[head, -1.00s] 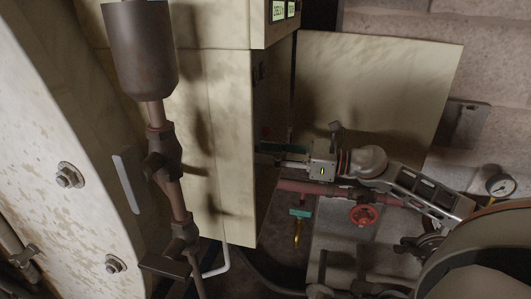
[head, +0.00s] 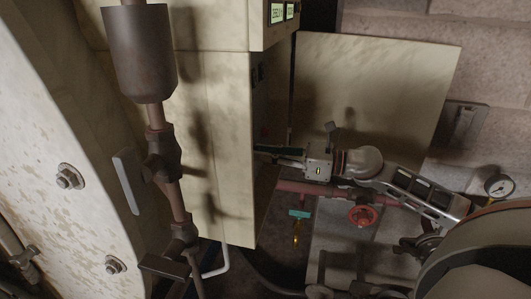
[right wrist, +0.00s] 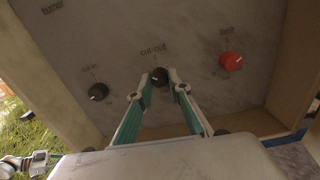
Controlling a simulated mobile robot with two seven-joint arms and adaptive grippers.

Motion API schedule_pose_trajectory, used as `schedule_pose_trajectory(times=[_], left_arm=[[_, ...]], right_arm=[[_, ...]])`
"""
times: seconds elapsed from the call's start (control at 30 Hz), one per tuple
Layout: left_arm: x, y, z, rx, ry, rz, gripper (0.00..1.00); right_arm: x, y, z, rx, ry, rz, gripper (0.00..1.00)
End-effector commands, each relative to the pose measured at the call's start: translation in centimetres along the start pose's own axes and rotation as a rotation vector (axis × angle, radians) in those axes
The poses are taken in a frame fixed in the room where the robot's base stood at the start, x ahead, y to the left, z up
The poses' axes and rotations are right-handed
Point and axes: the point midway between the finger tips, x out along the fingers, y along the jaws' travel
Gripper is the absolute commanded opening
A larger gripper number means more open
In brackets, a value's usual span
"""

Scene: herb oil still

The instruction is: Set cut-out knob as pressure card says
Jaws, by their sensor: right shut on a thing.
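The cut-out knob (right wrist: 160,76) is a small black knob on a grey panel (right wrist: 195,95) in the right wrist view, under its "cut-out" label. My right gripper (right wrist: 161,83) is shut on it, one teal-padded finger at each side. Its pointer and scale cannot be read here. In the head view my right gripper (head: 262,151) reaches left to the side of the cream cabinet (head: 225,150), whose edge hides the knob. My left gripper is not in view, and I see no pressure card.
A black cut-in knob (right wrist: 98,91) and a red limit knob (right wrist: 231,62) flank the cut-out knob. An open cabinet door (head: 385,90) stands behind my right arm. A red valve wheel (head: 362,215) and pipes lie below it. A gauge (head: 499,186) is at right.

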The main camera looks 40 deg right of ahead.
Motion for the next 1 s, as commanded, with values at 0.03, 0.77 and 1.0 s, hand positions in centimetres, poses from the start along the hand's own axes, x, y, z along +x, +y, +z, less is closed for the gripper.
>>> schedule_pose_trajectory(times=[0.03, 0.77, 1.0], left_arm=[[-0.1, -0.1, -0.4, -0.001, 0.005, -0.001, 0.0], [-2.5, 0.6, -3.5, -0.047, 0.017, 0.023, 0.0], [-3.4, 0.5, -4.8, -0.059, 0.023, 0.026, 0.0]], right_arm=[[0.0, 0.0, 0.2, 0.019, -0.002, 0.0, 0.0], [0.0, 0.1, 0.6, 0.64, -0.003, 0.001, 0.0], [0.0, 0.1, 0.6, 0.869, -0.002, 0.001, 0.0]])
